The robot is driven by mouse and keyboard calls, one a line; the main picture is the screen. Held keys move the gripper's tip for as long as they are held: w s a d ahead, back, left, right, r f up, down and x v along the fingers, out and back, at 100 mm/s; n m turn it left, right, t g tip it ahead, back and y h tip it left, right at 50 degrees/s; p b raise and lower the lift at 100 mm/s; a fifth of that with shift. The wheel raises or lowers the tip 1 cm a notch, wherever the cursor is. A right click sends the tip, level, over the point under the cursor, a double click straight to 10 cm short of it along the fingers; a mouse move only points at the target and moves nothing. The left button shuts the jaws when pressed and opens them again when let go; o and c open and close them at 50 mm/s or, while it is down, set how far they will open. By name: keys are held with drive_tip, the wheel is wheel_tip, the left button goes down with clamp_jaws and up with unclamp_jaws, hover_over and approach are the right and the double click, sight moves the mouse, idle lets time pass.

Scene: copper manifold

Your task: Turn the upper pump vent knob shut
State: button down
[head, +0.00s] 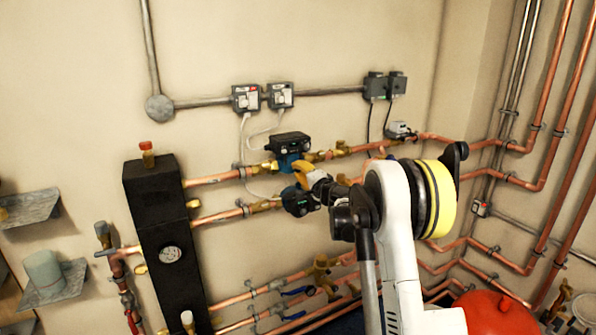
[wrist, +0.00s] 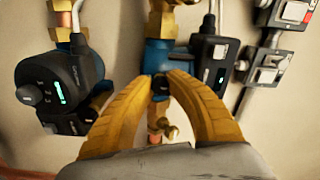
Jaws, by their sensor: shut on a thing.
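The upper pump (head: 290,145), a black head on a blue body, sits on the upper copper pipe run. It shows at the right in the wrist view (wrist: 214,58), with its blue body (wrist: 158,52) at the middle. A small dark vent knob (wrist: 160,84) is on that blue body. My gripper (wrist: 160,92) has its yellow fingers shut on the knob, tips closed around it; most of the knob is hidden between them. In the head view my gripper (head: 303,171) is just below the upper pump, partly hidden by my arm.
The lower pump (head: 298,201) is close below my gripper; it is at the left in the wrist view (wrist: 52,85). Wall switch boxes (head: 262,97) hang above, with pale cables running down. A black manifold block (head: 158,225) stands to the left. Copper pipes (head: 215,178) run along the wall.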

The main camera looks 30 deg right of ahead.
drive_tip(key=c, duration=1.3)
unclamp_jaws()
drive_tip(key=shift+d, duration=0.1)
drive_tip(key=shift+o, duration=0.2)
drive_tip(key=s, duration=1.2)
drive_tip(key=shift+d, duration=0.15)
